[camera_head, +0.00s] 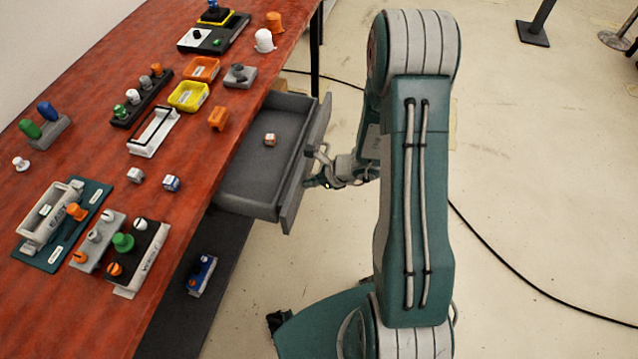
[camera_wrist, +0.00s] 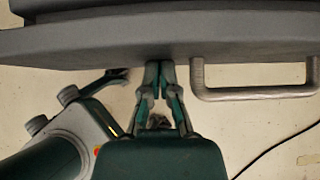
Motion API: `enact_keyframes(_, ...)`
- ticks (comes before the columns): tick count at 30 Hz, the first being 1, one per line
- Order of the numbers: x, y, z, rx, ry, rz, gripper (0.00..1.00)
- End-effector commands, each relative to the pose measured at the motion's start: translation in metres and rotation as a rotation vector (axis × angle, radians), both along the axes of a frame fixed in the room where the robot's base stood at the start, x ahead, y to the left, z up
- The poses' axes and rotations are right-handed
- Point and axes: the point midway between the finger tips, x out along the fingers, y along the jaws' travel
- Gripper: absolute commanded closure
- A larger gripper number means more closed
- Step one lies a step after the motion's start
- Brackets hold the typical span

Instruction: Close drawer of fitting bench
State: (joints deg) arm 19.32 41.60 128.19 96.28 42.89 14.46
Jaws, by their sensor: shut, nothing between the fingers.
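The fitting bench (camera_head: 205,150) has a red-brown top and stands on the left in the head view.
Small trays (camera_head: 188,96), knobs and button blocks crowd the bench top. A blue-and-white item (camera_head: 201,275) lies on a dark lower shelf (camera_head: 225,250). The pale floor right of my arm is mostly clear, with a black cable (camera_head: 520,285) across it.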

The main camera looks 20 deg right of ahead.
Motion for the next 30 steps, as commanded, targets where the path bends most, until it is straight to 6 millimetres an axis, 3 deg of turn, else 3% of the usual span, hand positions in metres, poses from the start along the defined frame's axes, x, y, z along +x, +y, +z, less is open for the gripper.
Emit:
enact_keyframes(18,0.087,0.122,0.000,0.002,-0.003,0.006,1.00)
enact_keyframes(24,0.106,0.147,0.000,0.001,-0.002,0.004,1.00)
enact_keyframes(30,0.115,0.160,0.001,0.001,-0.002,0.001,1.00)
